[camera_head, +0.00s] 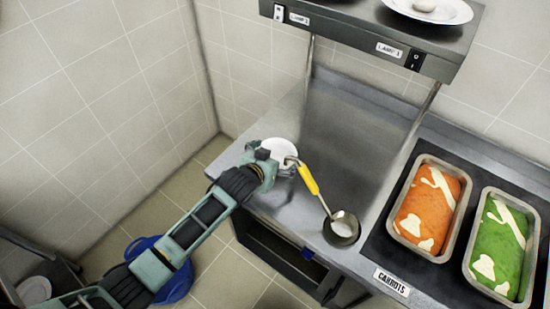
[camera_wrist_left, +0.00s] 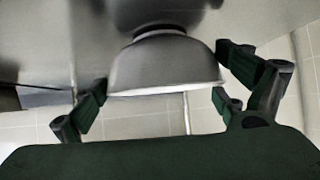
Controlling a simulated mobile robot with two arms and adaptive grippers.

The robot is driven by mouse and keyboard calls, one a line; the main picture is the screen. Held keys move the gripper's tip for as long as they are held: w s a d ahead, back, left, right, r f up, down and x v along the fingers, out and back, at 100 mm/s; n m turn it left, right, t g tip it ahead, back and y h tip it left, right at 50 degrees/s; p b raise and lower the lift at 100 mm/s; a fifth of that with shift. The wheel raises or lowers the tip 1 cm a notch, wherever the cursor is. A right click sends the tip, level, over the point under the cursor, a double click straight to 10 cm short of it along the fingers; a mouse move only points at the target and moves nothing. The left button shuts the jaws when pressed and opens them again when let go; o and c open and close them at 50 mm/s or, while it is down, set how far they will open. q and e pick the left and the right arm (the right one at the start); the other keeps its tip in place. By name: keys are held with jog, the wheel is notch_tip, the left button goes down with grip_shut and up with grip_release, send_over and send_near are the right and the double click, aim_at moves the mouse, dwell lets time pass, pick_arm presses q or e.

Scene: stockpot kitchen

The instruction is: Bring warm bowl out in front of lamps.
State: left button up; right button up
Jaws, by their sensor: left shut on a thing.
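The white bowl (camera_head: 279,151) is at the left end of the steel counter, beside the bay below the lamp shelf (camera_head: 385,40). My left gripper (camera_head: 268,168) is at the bowl's near left side, shut on it and partly covering it. In the left wrist view the bowl (camera_wrist_left: 165,68) looks grey and appears upside down between the gripper's fingers (camera_wrist_left: 165,95), its foot meeting its reflection in the steel. I cannot tell whether it rests on the counter or is just clear of it. My right gripper is not in view.
A yellow-handled ladle (camera_head: 308,179) leans in a round well (camera_head: 341,228) right of the bowl, its handle end close to the gripper. An orange pan (camera_head: 428,210) and a green pan (camera_head: 499,245) stand right. A plate (camera_head: 430,10) is on the shelf. A blue tub (camera_head: 174,285) is on the floor.

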pick_arm(q)
jog(key=o, duration=1)
jog(key=shift+f, duration=0.15)
jog(key=shift+r, duration=0.25)
jog(key=shift+s+a, duration=0.1)
jog(key=shift+s, duration=0.05)
jog(key=b+v, duration=0.1)
jog(key=v, duration=1)
jog(key=shift+s+r, duration=0.25)
